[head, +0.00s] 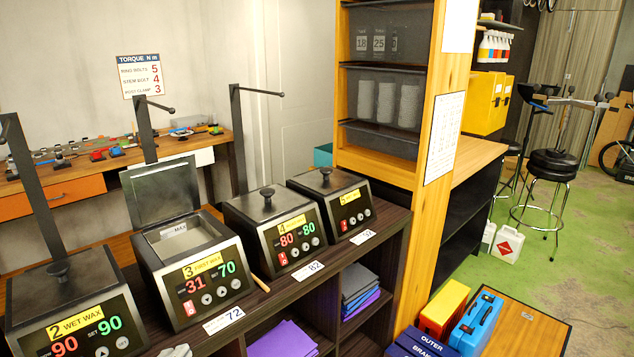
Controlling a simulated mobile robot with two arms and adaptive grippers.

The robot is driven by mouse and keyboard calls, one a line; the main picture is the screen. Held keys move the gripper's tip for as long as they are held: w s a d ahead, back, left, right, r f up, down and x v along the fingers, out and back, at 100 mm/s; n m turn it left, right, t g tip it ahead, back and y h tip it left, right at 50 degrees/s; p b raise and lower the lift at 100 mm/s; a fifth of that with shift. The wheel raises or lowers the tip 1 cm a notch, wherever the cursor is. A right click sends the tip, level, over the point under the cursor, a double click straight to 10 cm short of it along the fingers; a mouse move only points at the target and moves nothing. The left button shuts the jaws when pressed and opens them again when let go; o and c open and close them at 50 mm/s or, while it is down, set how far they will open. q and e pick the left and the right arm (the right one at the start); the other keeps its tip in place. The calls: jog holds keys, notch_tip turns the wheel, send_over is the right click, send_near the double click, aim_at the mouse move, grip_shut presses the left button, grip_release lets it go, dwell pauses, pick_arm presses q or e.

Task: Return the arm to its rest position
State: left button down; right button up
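Neither of my grippers nor my arms shows in the head view. A row of wax heaters stands on a dark shelf unit (375,262). The heater marked 2 WET WAX (70,305) has its lid on and reads 90, set 90. The heater marked 3 (205,284) has its lid (161,190) raised and reads 31, set 70. The heater marked 4 (285,241) is lidded and reads 80, set 80. The heater marked 5 (345,212) at the far end is lidded. No chain can be made out in view.
Dark upright posts with hooks (238,140) rise behind the heaters. A thin wooden stick (260,284) lies beside heater 3. A wooden post (440,185) stands right of the shelf. Yellow (444,304) and blue (476,322) cases sit low at right. Green floor (595,260) is open near a stool (553,165).

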pick_arm(q)
jog(key=s+d+f+n+g+h, duration=0.1)
jog(key=s+d+f+n+g, duration=0.4)
jog(key=s+f, duration=0.4)
jog(key=s+d+f+n+g, duration=0.3)
jog(key=s+f+n+g, duration=0.3)
jog(key=s+f, duration=0.4)
notch_tip(320, 180, down, 26)
jog(key=s+g, duration=0.1)
jog(key=s+a+f, duration=0.1)
jog(key=s+f, duration=0.7)
jog(key=s+a+f+g, duration=0.1)
jog(key=s+a+f, duration=0.1)
jog(key=s+f, duration=0.6)
jog(key=shift+s+a, duration=0.25)
jog(key=shift+s, duration=0.1)
jog(key=shift+w, duration=0.1)
